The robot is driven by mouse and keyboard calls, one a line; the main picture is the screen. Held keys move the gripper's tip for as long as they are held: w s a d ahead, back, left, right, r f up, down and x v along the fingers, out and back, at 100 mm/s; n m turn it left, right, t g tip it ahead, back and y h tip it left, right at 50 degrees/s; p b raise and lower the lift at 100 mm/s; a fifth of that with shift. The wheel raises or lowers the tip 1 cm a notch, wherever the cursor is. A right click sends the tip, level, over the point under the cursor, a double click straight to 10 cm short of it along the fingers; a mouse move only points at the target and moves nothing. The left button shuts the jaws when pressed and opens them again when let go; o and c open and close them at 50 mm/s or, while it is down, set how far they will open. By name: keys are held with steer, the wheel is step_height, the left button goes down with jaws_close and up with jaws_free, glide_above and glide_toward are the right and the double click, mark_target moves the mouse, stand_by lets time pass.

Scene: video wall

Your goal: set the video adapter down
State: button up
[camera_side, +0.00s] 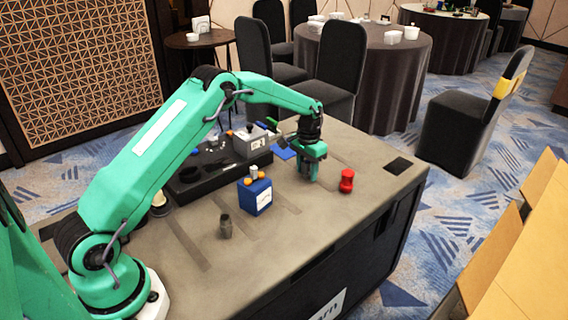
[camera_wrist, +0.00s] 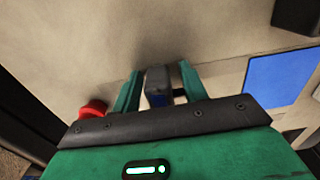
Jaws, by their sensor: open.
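My gripper (camera_side: 308,174) points down low over the right part of the dark table top. In the wrist view, its two green fingers (camera_wrist: 160,92) are apart. A small dark grey and blue block (camera_wrist: 157,84), which looks like the video adapter, sits between them. A gap shows on the block's left side; a small dark piece lies between it and the right finger, so I cannot tell if that side touches. The gripper hides the block in the side view, and I cannot see its underside.
A red knob-like piece (camera_side: 346,181) stands just right of my gripper; it also shows in the wrist view (camera_wrist: 93,109). The front right is clear.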

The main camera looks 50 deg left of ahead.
mark_target(308, 161)
step_height(308, 161, up, 11)
steer(key=shift+r, duration=0.5)
stand_by(0.7)
steer(key=shift+s+d+r, duration=0.1)
steer(key=shift+s+r, duration=0.05)
steer(key=shift+r, duration=0.2)
steer(key=s+d+r+t, duration=0.1)
steer(key=s+d+r, duration=0.2)
steer(key=s+r, duration=0.45)
steer(key=s+d+r+t, duration=0.2)
steer(key=s+d+r, duration=0.1)
steer(key=s+r, duration=0.5)
steer(key=s+d+f+t, duration=0.1)
steer(key=s+f, duration=0.1)
steer(key=s, duration=0.8)
steer(key=s+d+f+t, duration=0.1)
steer(key=s+f, duration=0.1)
steer(key=s, duration=0.9)
steer(key=shift+s+d+t, duration=0.15)
steer(key=shift+d+t, duration=0.15)
steer(key=shift+d, duration=0.1)
